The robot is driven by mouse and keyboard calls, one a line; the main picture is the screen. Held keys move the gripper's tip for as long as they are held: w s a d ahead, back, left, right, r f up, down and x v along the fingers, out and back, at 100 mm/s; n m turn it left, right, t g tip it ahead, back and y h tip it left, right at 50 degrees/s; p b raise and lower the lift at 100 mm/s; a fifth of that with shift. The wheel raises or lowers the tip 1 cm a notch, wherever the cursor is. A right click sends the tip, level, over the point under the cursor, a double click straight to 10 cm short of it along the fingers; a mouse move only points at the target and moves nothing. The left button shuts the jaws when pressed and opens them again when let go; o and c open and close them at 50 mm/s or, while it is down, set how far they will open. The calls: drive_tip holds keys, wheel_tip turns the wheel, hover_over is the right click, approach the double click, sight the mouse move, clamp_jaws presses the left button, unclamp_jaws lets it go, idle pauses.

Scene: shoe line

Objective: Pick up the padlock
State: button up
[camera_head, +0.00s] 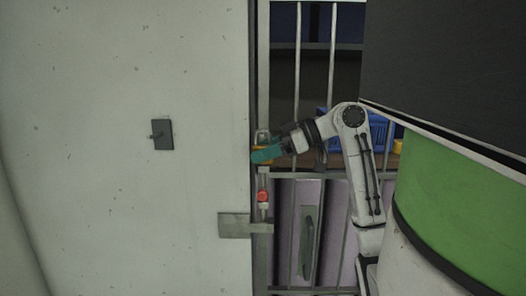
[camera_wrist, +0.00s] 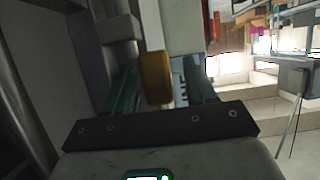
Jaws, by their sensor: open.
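The padlock has a brass-yellow body (camera_wrist: 155,78) that shows in the wrist view between the two teal fingers of my gripper (camera_wrist: 160,84). The fingers stand apart, one on each side of it; I cannot tell whether either touches it. In the head view my gripper (camera_head: 266,154) reaches left to the door edge, over the padlock (camera_head: 262,147). Most of the padlock is hidden there behind the fingers, with a bit of yellow and the grey shackle showing above.
A large pale door (camera_head: 90,200) with a dark handle plate (camera_head: 163,135) fills the left. A barred gate (camera_head: 297,80) stands to its right. A red knob (camera_head: 263,196) sits below my gripper. A blue crate (camera_head: 377,133) is behind the bars.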

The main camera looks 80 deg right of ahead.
clamp_jaws()
idle(0.5)
drive_tip(key=shift+r, duration=0.15)
drive_tip(key=shift+r, duration=0.7)
drive_tip(key=s+a+b, duration=0.1)
drive_tip(key=a+b, duration=0.8)
drive_tip(key=a, duration=0.9)
drive_tip(key=shift+s+f, duration=0.15)
drive_tip(key=shift+s, duration=0.15)
